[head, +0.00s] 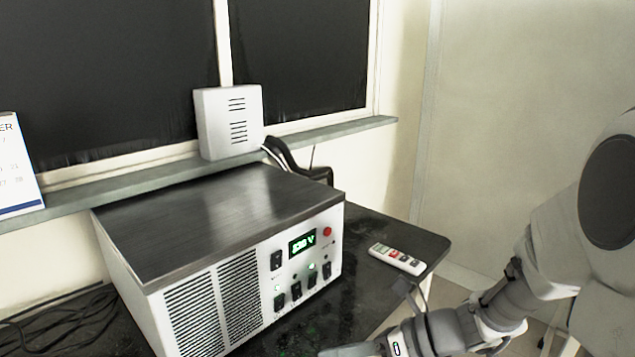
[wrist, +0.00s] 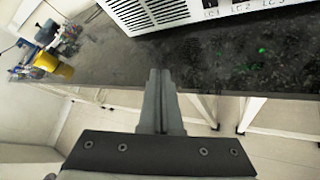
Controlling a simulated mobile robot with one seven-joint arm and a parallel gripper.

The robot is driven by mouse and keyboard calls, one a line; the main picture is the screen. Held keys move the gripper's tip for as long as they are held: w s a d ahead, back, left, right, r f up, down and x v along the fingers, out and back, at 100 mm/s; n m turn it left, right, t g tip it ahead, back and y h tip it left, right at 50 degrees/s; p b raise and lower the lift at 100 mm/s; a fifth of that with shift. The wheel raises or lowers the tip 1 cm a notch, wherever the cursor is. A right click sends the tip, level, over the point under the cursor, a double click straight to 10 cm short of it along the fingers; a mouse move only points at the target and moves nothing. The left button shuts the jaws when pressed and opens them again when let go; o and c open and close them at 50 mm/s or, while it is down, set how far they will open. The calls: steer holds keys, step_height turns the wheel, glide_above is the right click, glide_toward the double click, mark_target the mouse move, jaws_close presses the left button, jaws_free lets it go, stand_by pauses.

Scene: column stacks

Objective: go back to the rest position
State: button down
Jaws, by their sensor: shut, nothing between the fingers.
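My gripper shows in the wrist view (wrist: 157,75) with its two fingers together and nothing between them. The fingertips lie over the front edge of the dark worktop (wrist: 205,65) in that view, below the white instrument box. In the head view my arm comes in from the right and runs down to the bottom edge, in front of the worktop. The fingertips are not clearly seen there.
A white power unit (head: 285,300) with a dark top and green display stands on the worktop. A remote (head: 397,258) lies right of it. A white vented box (head: 229,122) stands on the sill. A yellow cup (wrist: 60,69) and clutter are at left in the wrist view.

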steer(key=s+d+r+n+t+h, duration=0.1)
steer(key=s+d+r+n+h, duration=0.45)
steer(key=n, duration=0.75)
steer(key=s+d+r+n+t+h, duration=0.2)
steer(key=s+d+r+n+h, duration=0.3)
steer(key=n, duration=0.9)
step_height(320, 180, up, 17)
steer(key=h+p, duration=0.1)
steer(key=p, duration=1.7)
steer(key=shift+s+a+r+n+h, duration=0.2)
steer(key=shift+s+a+n+h, duration=0.05)
steer(key=shift+s+n+h, duration=0.15)
steer(key=shift+a, duration=0.15)
